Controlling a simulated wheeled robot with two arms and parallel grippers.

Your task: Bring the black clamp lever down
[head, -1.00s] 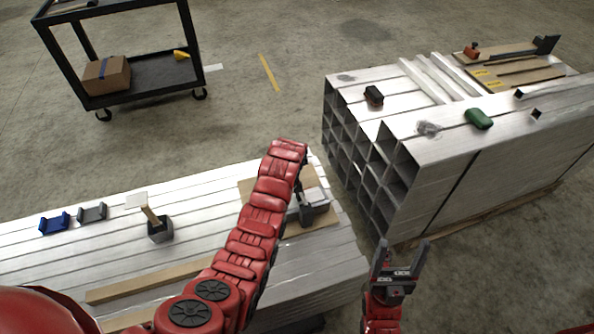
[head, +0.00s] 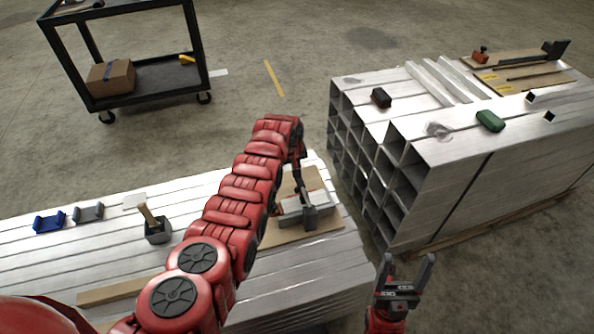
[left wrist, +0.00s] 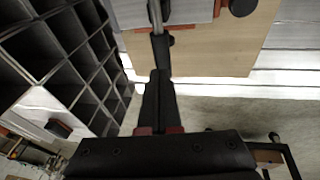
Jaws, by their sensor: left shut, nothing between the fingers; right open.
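The clamp (head: 311,214) sits on a light wooden board (head: 272,240) on the near stack of aluminium tubes, beside a grey block (head: 291,213). My left gripper reaches down over the board from its far side, partly hidden behind my own red arm. In the left wrist view the left gripper (left wrist: 158,76) is shut with nothing between its fingers. Its tips point at the dark clamp lever (left wrist: 162,40); I cannot tell whether they touch it. The lever's exact tilt is unclear. My right gripper (head: 409,262) is open and empty, right of the near stack.
A taller tube stack (head: 465,177) stands to the right, with a black block (head: 381,98) and a green item (head: 490,121) on top. Blue (head: 50,221) and grey (head: 88,212) brackets and a mallet (head: 155,229) lie left. A black cart (head: 150,78) stands behind.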

